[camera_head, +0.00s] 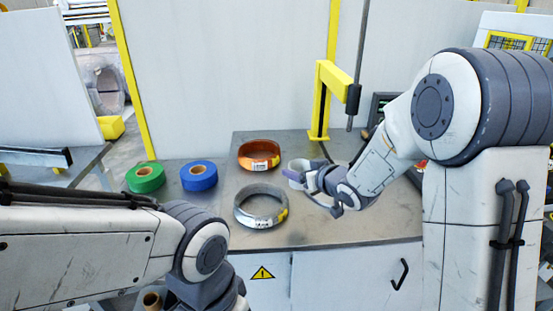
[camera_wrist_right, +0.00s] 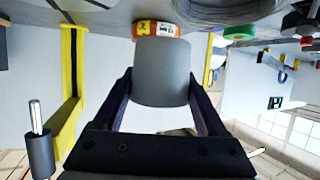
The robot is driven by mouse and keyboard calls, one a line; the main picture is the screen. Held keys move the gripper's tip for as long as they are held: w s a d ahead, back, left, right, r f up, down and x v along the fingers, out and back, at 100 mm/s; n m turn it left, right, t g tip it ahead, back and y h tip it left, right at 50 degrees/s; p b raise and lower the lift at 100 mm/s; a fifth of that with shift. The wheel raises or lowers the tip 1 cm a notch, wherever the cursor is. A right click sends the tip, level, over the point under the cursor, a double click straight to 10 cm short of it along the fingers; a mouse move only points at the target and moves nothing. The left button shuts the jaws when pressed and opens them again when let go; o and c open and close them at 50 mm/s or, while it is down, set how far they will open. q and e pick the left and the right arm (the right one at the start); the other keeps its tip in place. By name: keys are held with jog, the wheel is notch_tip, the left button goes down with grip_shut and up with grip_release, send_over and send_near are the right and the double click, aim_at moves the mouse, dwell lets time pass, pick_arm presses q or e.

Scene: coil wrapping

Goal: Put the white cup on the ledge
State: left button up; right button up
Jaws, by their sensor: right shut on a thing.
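The white cup (camera_head: 296,170) is at the right part of the metal worktop, in the fingers of my right gripper (camera_head: 312,180). In the right wrist view the cup (camera_wrist_right: 161,70) looks grey and sits between the two dark fingers (camera_wrist_right: 160,88), which are shut on its sides. The wrist picture appears upside down. I cannot tell from the head view whether the cup touches the worktop. My left arm comes in at the lower left, and its gripper is out of the frame. I cannot tell which surface is the ledge.
An orange coil (camera_head: 259,146) and a grey coil (camera_head: 243,213) lie on the worktop (camera_head: 330,228) left of the cup. Blue tape (camera_head: 199,184) and green tape (camera_head: 145,184) lie further left. A yellow post (camera_head: 321,98) stands behind the cup. The front right worktop is clear.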

jog(key=shift+s+d+f+p, duration=0.1)
jog(key=shift+s+d+p, duration=0.15)
jog(key=shift+d+p, duration=0.1)
jog(key=s+d+f+m+t+h+p, duration=0.1)
jog(key=s+d+f+m+h+p, duration=0.3)
jog(key=s+d+h, duration=0.1)
jog(key=shift+d+f, duration=0.3)
jog(key=shift+d, duration=0.55)
